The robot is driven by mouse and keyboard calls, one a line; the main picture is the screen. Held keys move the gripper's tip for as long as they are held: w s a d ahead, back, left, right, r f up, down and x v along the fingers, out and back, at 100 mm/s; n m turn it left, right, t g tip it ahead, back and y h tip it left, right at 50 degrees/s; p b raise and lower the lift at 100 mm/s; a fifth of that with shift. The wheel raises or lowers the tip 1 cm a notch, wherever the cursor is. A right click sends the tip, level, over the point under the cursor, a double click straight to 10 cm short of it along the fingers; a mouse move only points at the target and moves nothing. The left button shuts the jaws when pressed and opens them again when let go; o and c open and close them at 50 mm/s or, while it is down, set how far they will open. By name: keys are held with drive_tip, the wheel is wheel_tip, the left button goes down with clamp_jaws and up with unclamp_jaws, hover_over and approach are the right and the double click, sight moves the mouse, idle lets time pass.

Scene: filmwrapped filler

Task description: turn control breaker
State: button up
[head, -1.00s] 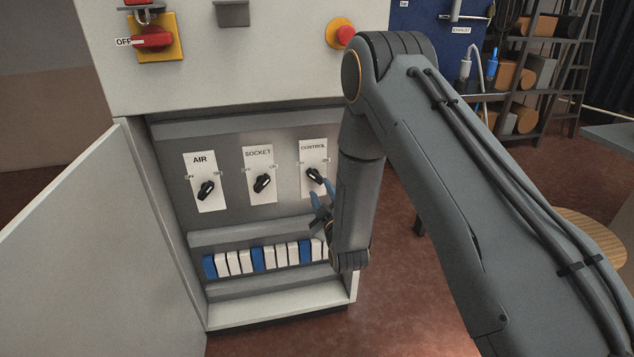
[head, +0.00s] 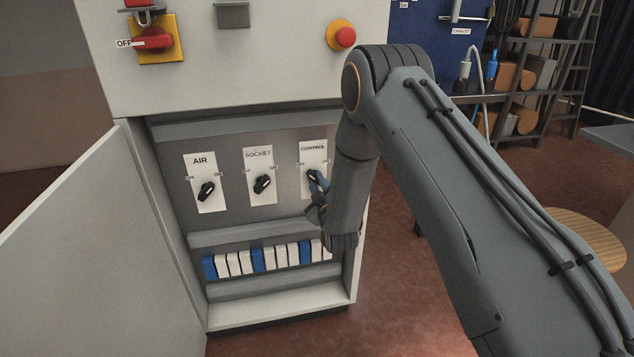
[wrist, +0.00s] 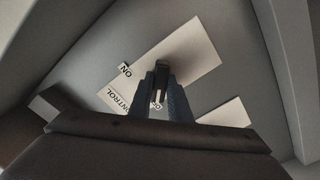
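The control breaker is a black rotary knob (head: 311,175) on a white plate labelled CONTROL (head: 314,154), the rightmost of three in the open cabinet. OFF is marked at its left and ON at its right. In the wrist view the fingers of my gripper (wrist: 164,88) stand on either side of the dark knob (wrist: 158,96). Whether they press on it cannot be made out.
The AIR knob (head: 206,191) and SOCKET knob (head: 262,184) are to the left. A row of blue and white modules (head: 257,258) lies below. The open cabinet door (head: 100,250) stands at the left. A red emergency button (head: 345,37) is above.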

drive_tip(key=shift+m, duration=0.3)
clamp_jaws()
drive_tip(key=m, duration=0.3)
drive_tip(key=shift+m, duration=0.4)
drive_tip(key=m, duration=0.4)
drive_tip(key=shift+m+b, duration=0.3)
drive_tip(key=shift+b, duration=0.1)
drive_tip(key=m, duration=0.8)
drive_tip(key=shift+m+b, duration=0.3)
drive_tip(key=shift+b, duration=0.05)
drive_tip(key=shift+m, duration=0.3)
drive_tip(key=o, duration=0.9)
unclamp_jaws()
drive_tip(key=shift+c, duration=0.2)
